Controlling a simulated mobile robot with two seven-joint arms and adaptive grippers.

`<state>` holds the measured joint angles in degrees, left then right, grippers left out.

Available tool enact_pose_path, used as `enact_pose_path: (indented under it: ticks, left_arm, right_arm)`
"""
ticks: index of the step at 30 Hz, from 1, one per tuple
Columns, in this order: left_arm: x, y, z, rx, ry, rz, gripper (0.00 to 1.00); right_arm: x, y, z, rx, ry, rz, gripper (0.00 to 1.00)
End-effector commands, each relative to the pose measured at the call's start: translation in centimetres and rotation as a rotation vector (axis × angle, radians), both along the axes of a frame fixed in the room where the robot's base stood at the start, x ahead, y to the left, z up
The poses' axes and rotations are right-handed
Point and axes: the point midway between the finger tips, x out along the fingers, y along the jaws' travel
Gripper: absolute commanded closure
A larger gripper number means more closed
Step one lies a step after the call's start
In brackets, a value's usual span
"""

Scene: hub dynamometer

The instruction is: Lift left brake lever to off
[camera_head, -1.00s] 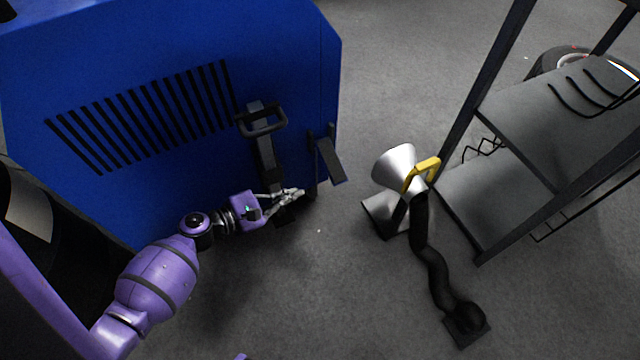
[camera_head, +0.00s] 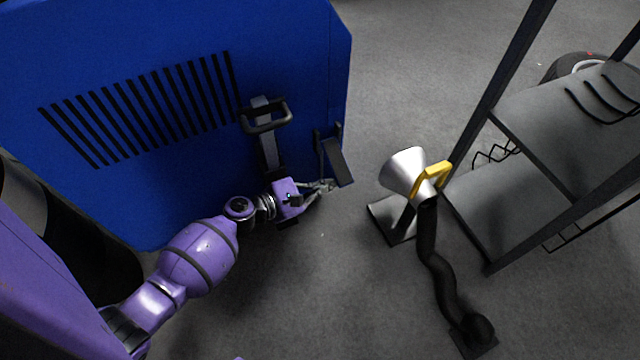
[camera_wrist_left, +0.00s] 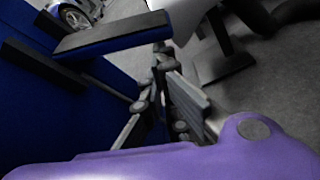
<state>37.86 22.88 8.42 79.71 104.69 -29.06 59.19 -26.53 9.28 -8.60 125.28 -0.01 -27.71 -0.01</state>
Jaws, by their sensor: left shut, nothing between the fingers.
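The brake lever appears to be the dark flat paddle (camera_head: 338,161) on a thin bracket at the lower right edge of the blue cabinet (camera_head: 180,195). It slants down to the right and also shows across the upper left of the left wrist view (camera_wrist_left: 112,36). My left gripper (camera_head: 329,186) is shut and empty, just below the paddle's lower end. In the left wrist view its fingers (camera_wrist_left: 168,88) are below and to the right of the paddle. I cannot tell whether they touch it. My right gripper is not in view.
A dark bar with a loop handle (camera_head: 266,118) stands out from the cabinet, left of the paddle. A silver funnel (camera_head: 402,172) with a yellow handle and black hose stands to the right, beside a grey shelf rack (camera_head: 545,110). The floor in front is clear.

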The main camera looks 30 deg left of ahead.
Motion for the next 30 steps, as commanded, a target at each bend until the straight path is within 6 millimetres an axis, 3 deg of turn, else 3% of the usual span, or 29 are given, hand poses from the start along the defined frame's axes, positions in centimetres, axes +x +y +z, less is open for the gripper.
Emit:
enact_pose_path:
  ticks: [14,30]
  left_arm:
    - [-0.2,-0.3,0.8,-0.041,0.03,0.001,1.0]
    - [-1.5,-2.2,5.6,-0.377,0.288,0.0,1.0]
  right_arm:
    - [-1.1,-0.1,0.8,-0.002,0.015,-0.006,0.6]
    - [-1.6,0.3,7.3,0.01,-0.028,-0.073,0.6]
